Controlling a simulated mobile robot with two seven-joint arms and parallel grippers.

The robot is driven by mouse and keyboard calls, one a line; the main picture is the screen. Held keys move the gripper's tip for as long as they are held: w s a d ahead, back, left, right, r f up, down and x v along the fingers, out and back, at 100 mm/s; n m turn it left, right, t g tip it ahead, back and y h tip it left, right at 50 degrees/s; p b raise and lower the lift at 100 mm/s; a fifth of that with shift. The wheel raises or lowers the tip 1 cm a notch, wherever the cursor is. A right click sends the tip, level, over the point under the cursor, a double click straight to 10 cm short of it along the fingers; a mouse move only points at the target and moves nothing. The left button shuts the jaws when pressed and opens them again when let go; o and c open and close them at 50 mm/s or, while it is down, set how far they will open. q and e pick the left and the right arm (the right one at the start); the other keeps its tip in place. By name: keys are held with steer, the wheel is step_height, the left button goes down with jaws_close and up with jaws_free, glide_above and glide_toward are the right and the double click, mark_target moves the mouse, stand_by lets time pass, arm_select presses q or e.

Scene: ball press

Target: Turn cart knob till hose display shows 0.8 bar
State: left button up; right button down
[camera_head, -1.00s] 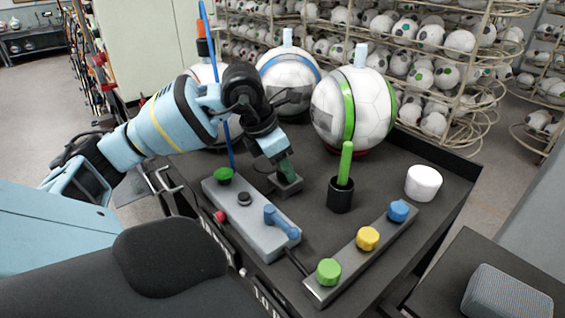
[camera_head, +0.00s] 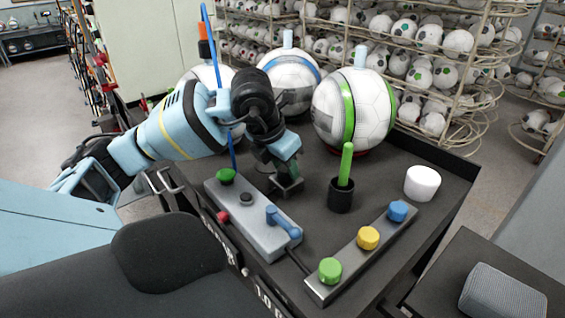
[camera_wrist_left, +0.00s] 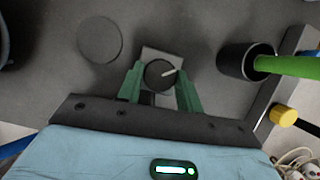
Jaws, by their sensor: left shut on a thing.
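The cart knob (camera_wrist_left: 159,75) is dark and round with a pale pointer line, on a small square grey plate (camera_wrist_left: 161,53). In the left wrist view its pointer is toward the right and slightly up. My left gripper (camera_wrist_left: 160,88) has its green fingers on either side of the knob and is shut on it. In the head view my left gripper (camera_head: 287,171) reaches down to the cart top (camera_head: 398,165), and the knob is mostly hidden under it. White characters reading "1.0" (camera_head: 268,298) show at the cart's front edge, cut off below. I cannot tell whether they are the hose display.
A grey control box (camera_head: 258,231) and a strip with green, yellow and blue knobs (camera_head: 345,265) lie in front. A black cup (camera_head: 341,196) holding a green stick stands right of the gripper. Large balls (camera_head: 352,108) stand behind. A white cylinder (camera_head: 422,183) is at right.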

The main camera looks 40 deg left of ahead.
arm_select(q)
steer(key=n, duration=0.2)
steer(key=n+y+p, duration=0.1)
steer(key=n, duration=0.1)
steer(key=shift+d+r+y, duration=0.15)
steer(key=shift+r+y, duration=0.05)
steer(key=shift+y, duration=0.1)
steer(key=shift+w+f+n+g+y+p, duration=0.1)
steer(key=shift+n+g+y+p, duration=0.4)
steer(key=shift+n, duration=1.3)
arm_select(e)
steer(key=shift+w+d+r+t, duration=0.2)
steer(key=shift+w+r, duration=0.35)
steer(key=shift+r, duration=0.2)
steer(key=shift+w+d+r+t, duration=0.1)
steer(key=shift+w+r+t, duration=0.1)
steer(key=shift+w+r, duration=0.4)
steer(key=shift+r, duration=0.15)
steer(key=shift+a, duration=0.1)
arm_select(q)
steer(key=o, duration=1)
steer(key=shift+f, duration=0.1)
